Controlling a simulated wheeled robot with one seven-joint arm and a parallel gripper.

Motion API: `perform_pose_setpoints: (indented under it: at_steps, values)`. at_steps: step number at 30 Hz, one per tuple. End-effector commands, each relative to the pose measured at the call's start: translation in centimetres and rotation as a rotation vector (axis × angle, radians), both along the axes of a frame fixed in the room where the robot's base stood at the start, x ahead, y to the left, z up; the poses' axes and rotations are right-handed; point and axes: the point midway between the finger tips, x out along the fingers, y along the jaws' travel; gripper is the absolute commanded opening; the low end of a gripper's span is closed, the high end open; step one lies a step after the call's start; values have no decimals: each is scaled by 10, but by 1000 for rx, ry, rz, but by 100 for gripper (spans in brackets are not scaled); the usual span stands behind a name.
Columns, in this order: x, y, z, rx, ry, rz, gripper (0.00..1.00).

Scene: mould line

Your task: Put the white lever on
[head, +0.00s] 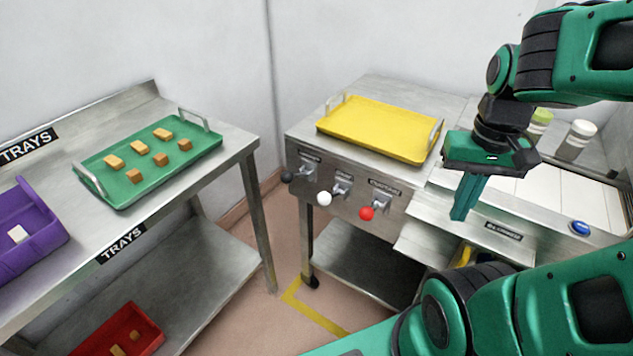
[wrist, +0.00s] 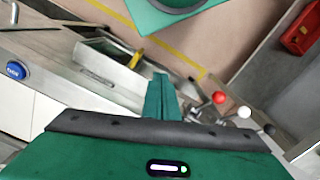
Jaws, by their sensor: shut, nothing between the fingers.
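The white lever (head: 324,198) is a white ball knob on a short metal stem, in the middle of a row of three on the front of the steel counter. A black lever (head: 288,177) is to its left and a red lever (head: 367,213) to its right. In the wrist view the white knob (wrist: 244,112) shows right of the fingers, between the red and black knobs. My gripper (head: 461,214) is shut and empty, pointing down, to the right of the levers and apart from them. In the wrist view its fingers (wrist: 162,98) are together.
A yellow tray (head: 378,130) sits on the counter above the levers. A steel ledge (head: 490,229) juts out to their right. A blue button (head: 579,227) is at the far right. A table with a green tray (head: 150,172) stands at left. The floor before the levers is clear.

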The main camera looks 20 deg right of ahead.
Motion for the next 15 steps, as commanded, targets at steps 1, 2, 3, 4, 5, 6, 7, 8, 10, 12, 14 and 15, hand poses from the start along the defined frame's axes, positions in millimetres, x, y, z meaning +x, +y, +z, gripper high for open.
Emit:
perform_pose_setpoints:
  at_steps: [1, 2, 3, 4, 5, 6, 7, 8, 10, 12, 14, 15]
  values:
    - [-1, 0, 5, -6, -10, 12, 0]
    - [3, 0, 7, -11, -7, 28, 0]
    - [11, 0, 10, -18, 0, 58, 0]
    - [19, 2, 12, -26, 8, 90, 0]
    - [28, 6, 15, -35, 14, 126, 0]
    - [42, 9, 20, -48, 27, 182, 0]
    - [54, 13, 23, -59, 36, 232, 0]
    - [67, 17, 27, -72, 46, 281, 0]
    - [100, 32, 36, -100, 69, 412, 0]
    - [133, 54, 43, -126, 91, 543, 0]
    - [159, 77, 47, -146, 107, 653, 0]
    - [175, 94, 49, -158, 116, 722, 0]
